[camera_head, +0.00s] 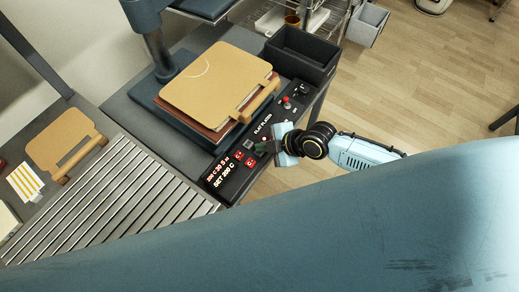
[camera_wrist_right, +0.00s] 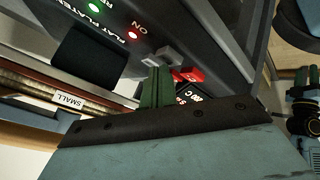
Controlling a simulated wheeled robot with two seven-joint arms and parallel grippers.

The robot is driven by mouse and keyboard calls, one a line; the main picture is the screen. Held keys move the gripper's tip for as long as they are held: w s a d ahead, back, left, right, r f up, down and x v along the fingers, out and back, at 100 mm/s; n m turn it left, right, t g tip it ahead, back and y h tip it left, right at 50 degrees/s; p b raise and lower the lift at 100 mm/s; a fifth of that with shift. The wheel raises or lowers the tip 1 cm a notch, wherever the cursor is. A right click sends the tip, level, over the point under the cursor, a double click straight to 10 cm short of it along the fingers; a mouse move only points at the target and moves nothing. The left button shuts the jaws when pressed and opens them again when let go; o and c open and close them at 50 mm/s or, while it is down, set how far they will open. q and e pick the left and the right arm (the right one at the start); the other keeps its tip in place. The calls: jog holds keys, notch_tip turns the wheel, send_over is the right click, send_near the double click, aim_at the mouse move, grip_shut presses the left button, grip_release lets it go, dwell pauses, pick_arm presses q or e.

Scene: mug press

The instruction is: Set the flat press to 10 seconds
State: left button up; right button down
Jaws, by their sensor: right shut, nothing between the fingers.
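The flat press (camera_head: 172,103) stands on the bench in the head view, with boards stacked on it. Its black control panel (camera_head: 225,188) faces front, labelled FLAT PLATEN. The display (camera_head: 217,178) shows "SET 200 C" on one line; the line above is too small to read surely. Red buttons (camera_head: 249,162) sit beside the display; one shows in the right wrist view (camera_wrist_right: 190,75). My right gripper (camera_head: 267,147) is shut and empty at the panel. Its green fingertips (camera_wrist_right: 158,72) are close to the grey buttons (camera_wrist_right: 152,57); I cannot tell whether they touch.
A black bin (camera_head: 301,54) stands at the bench end. A slatted roller surface (camera_head: 110,200) and a wooden clipboard-like board (camera_head: 62,142) lie left. The floor (camera_head: 430,90) to the right is open.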

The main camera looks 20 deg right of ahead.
jog(key=shift+f+b, duration=0.35)
jog(key=shift+f, duration=0.05)
jog(key=shift+r, duration=0.1)
dwell(0.5)
jog(key=shift+r+p, duration=0.8)
notch_tip(320, 180, up, 5)
jog(key=p, duration=0.4)
dwell(1.7)
